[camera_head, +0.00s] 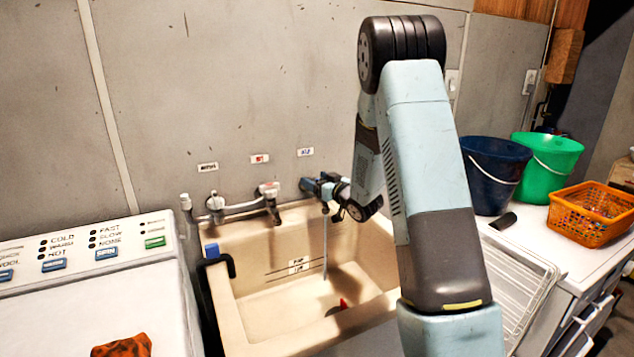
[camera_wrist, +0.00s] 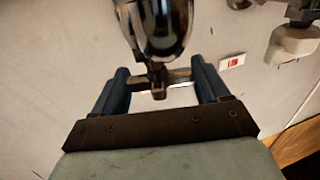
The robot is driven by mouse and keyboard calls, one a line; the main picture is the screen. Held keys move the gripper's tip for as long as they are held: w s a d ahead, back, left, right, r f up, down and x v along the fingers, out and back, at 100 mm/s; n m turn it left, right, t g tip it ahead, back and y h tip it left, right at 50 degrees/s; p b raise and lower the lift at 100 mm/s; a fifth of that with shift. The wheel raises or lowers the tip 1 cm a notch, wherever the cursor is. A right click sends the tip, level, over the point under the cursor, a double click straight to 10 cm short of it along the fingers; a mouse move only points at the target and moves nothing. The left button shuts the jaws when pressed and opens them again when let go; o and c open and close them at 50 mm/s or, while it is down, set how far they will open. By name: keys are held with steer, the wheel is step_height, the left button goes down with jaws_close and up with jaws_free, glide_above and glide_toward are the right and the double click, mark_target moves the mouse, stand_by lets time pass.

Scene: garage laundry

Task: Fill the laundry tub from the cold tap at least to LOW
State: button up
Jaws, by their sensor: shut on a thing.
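The cream laundry tub (camera_head: 238,318) stands against the wall, with dark level lines and a small label (camera_head: 298,266) inside its back wall. I cannot read which mark is LOW. The cold tap, under the blue-marked label (camera_head: 306,152), is mostly hidden by my gripper (camera_head: 314,187) in the head view. In the wrist view my gripper (camera_wrist: 160,80) is shut on the handle of the dark, shiny tap (camera_wrist: 158,35). A thin pale stream (camera_head: 325,245) falls from there into the tub. A red thing (camera_head: 343,303) lies low in the tub; the water level is unclear.
A tap under a red-marked label (camera_head: 269,190) is left of my gripper. A washing machine (camera_head: 80,260) is at the left, with a dark hose (camera_head: 232,266) hooked over the tub rim. Blue (camera_head: 494,175) and green (camera_head: 547,165) buckets and an orange basket (camera_head: 592,213) stand right.

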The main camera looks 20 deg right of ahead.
steer(key=n+g+y, duration=0.2)
steer(key=y, duration=0.1)
steer(key=n+g+y, duration=0.3)
steer(key=shift+d+y, duration=0.15)
steer(key=shift+y, duration=0.15)
steer(key=shift+n+g+y, duration=0.8)
steer(key=shift+n+g, duration=0.4)
steer(key=shift+g, duration=0.35)
steer(key=shift+n+g+y, duration=0.8)
steer(key=shift+n+g, duration=0.4)
steer(key=shift+g, duration=0.35)
steer(key=shift+r, duration=0.1)
steer(key=o, duration=1)
steer(key=shift+c, duration=0.2)
steer(key=v, duration=1.3)
steer(key=shift+d, duration=0.35)
steer(key=shift+w, duration=0.1)
steer(key=shift+c, duration=0.2)
